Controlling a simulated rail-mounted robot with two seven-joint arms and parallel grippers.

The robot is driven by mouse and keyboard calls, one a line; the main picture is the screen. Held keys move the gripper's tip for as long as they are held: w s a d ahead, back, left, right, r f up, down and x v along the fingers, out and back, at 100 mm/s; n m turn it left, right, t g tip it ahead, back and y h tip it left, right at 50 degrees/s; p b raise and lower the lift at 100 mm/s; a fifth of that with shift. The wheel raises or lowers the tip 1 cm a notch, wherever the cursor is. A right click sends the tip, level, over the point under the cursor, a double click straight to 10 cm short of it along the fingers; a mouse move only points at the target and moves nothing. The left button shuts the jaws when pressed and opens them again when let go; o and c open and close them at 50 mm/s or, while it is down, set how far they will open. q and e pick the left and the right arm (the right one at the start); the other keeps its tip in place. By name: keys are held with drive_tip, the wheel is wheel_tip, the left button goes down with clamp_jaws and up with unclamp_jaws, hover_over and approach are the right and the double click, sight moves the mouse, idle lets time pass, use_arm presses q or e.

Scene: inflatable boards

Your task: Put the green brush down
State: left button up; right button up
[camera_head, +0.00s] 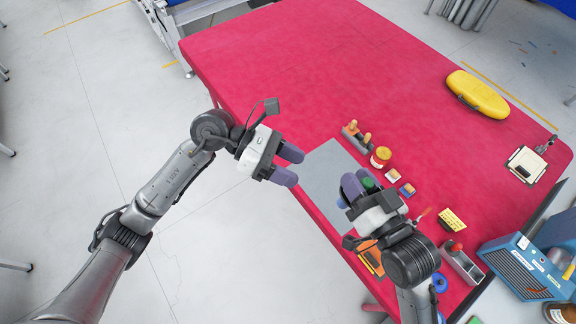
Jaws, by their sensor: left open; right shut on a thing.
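The green brush (368,183) shows only as a small green patch between the purple fingers of my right gripper (355,185). The rest of it is hidden by the gripper. My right gripper is shut on it, over the right part of the grey mat (325,170) on the red table. How high the brush is above the mat I cannot tell. My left gripper (290,166) is open and empty, left of the mat at the table's front left edge.
A yellow case (477,95) and a clipboard (525,165) lie farther right. The red table's far part (300,60) is clear.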

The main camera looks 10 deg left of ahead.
use_arm(q)
drive_tip(key=s+d+f+m, duration=0.1)
drive_tip(key=d+f, duration=0.4)
drive_tip(key=d, duration=0.5)
drive_tip(key=shift+s+d+g+y, duration=0.3)
drive_tip(key=shift+s+d, duration=0.1)
drive_tip(key=shift+s, duration=0.05)
drive_tip(key=c, duration=0.9)
clamp_jaws()
use_arm(e)
drive_tip(key=o, duration=1.1)
drive_tip(key=shift+c, duration=0.2)
drive_tip(key=shift+s, duration=0.1)
